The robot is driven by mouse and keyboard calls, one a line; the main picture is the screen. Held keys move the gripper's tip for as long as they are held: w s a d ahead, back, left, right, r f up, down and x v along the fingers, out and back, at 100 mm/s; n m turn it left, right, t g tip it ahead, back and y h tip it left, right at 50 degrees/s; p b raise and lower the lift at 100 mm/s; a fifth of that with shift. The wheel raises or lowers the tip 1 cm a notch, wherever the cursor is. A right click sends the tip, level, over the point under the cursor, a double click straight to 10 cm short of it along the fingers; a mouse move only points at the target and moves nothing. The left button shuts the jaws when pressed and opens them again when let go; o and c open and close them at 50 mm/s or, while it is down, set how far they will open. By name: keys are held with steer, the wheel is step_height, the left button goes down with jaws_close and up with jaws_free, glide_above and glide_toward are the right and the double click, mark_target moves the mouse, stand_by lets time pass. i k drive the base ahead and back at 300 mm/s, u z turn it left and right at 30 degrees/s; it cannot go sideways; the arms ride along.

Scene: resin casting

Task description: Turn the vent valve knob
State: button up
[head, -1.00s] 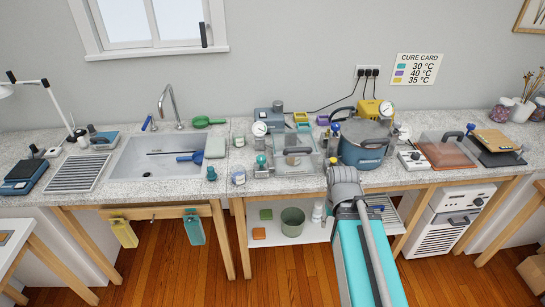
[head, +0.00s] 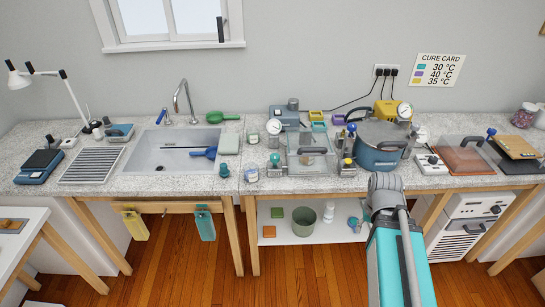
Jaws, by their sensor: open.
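Several small knobs stand on the worktop, and I cannot tell for certain which is the vent valve knob. A teal knob (head: 274,158) tops a small metal fitting left of a clear-lidded box (head: 311,162). A blue knob (head: 351,127) stands beside the blue lidded pot (head: 378,158), with a yellow knob (head: 347,161) lower down on a fitting in front. Another blue knob (head: 491,132) is at the far right. My gripper (head: 358,222) is open, small and partly hidden by my arm. It is in front of the counter edge, below and apart from the knobs.
Gauges, including one (head: 404,110) by the yellow pump (head: 386,112), crowd the worktop around the pot. The sink (head: 172,152) is at left. A low shelf (head: 290,237) holds a green bucket (head: 304,219). Bare floor lies in front.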

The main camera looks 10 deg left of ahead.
mark_target(274, 158)
steer(key=z, duration=0.1)
steer(key=i, duration=1)
steer(key=u, duration=0.05)
